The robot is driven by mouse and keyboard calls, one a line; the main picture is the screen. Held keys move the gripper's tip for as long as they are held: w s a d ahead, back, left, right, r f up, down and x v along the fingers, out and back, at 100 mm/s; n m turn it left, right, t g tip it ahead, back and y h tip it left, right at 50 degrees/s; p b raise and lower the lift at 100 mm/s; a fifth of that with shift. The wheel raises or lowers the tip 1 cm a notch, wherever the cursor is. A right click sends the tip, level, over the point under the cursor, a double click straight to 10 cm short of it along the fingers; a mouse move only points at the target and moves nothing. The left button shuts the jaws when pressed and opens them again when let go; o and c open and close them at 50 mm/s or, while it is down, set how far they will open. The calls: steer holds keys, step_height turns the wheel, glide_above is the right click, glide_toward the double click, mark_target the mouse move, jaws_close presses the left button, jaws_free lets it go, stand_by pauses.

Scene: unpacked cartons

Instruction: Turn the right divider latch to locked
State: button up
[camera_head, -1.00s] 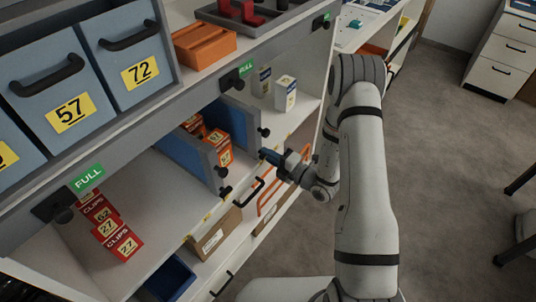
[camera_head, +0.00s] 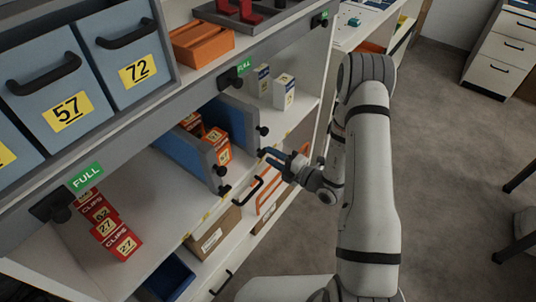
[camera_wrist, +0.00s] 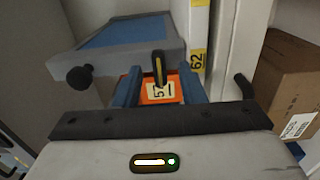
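The right divider (camera_head: 240,122) is a blue panel with a grey front edge, standing upright on the middle shelf. A dark knob (camera_head: 263,131) sticks out of its upper front edge. The latch (camera_head: 262,152), lower on that edge, is small and partly hidden by my gripper (camera_head: 269,158). In the wrist view the latch (camera_wrist: 159,68) is a dark lever with a yellow stripe, seen upright between the blue fingers of my gripper (camera_wrist: 159,92). The fingers are spread, with visible gaps on both sides of the lever. A round knob (camera_wrist: 80,77) shows to the left.
The left divider (camera_head: 185,155) stands beside orange boxes (camera_head: 217,144). Red clip boxes (camera_head: 122,242) lie at the left, and white boxes (camera_head: 284,92) stand right of the right divider. A black handle (camera_head: 250,191) and a cardboard box (camera_head: 213,232) are below.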

steer(key=v, duration=0.5)
steer(key=shift+s+d, duration=0.15)
steer(key=s+a+r+n+g+h+p, duration=0.1)
steer(key=s+a+r+n+g, duration=0.2)
steer(key=s+r+n+g, duration=0.7)
steer(key=s+a+r+n+g+p, duration=0.1)
steer(key=s+a+r+n+g, duration=0.25)
steer(key=r+n, duration=0.65)
steer(key=s+d+r+n+t+h+p, duration=0.1)
steer(key=d+n+h, duration=0.5)
steer(key=n, duration=0.6)
steer(key=s+d+r+n+t+h+p, duration=0.2)
steer(key=s+d+r+n+t+h, duration=0.2)
steer(key=d+r+n+h, duration=0.3)
steer(key=s+d+r+n, duration=0.1)
steer(key=n, duration=0.3)
steer(key=shift+s+n, duration=0.35)
steer(key=shift+n, duration=0.05)
